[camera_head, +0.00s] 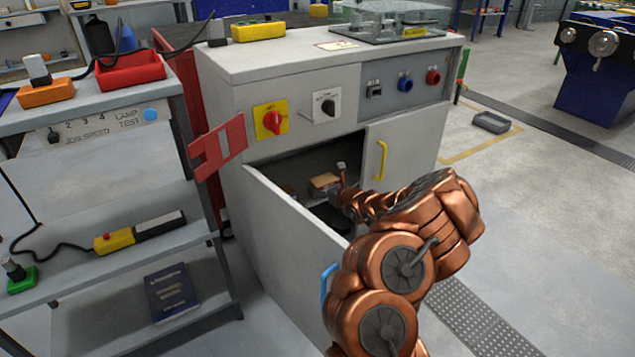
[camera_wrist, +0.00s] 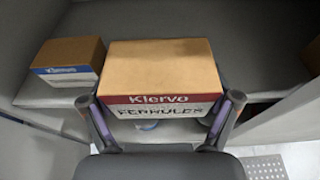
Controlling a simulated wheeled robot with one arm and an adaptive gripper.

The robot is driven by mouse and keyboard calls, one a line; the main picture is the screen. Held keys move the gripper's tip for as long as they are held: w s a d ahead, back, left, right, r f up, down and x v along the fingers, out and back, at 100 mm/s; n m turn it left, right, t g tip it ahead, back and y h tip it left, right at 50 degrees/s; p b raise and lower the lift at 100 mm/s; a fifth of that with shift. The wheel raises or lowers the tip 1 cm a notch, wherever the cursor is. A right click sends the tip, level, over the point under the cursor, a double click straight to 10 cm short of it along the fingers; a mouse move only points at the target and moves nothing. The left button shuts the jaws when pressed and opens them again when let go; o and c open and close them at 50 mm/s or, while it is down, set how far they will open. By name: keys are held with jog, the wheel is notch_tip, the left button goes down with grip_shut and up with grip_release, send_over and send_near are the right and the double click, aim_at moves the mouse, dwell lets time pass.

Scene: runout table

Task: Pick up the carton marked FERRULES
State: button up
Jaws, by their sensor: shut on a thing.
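The carton marked FERRULES (camera_wrist: 161,75) is a brown box with a red "Klervo" band, large in the middle of the wrist view. My gripper (camera_wrist: 161,112) is shut on it, one finger at each side of its front. In the head view the carton (camera_head: 324,181) shows small inside the open cabinet, with my gripper (camera_head: 343,180) reaching in beside it. The lower part of its front lettering is partly cut off from sight. I cannot tell whether the carton touches the shelf.
A second brown carton with a blue band (camera_wrist: 68,60) stands left on the shelf (camera_wrist: 265,70). The open left cabinet door (camera_head: 290,235) and the right door with a yellow handle (camera_head: 404,140) flank my arm. A metal rack (camera_head: 100,190) stands to the left.

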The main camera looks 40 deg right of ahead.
jog(key=a+f+p+v, duration=0.1)
jog(key=p+v, duration=0.2)
jog(key=v, duration=0.6)
jog(key=shift+s+f, duration=0.3)
jog(key=shift+s, duration=0.15)
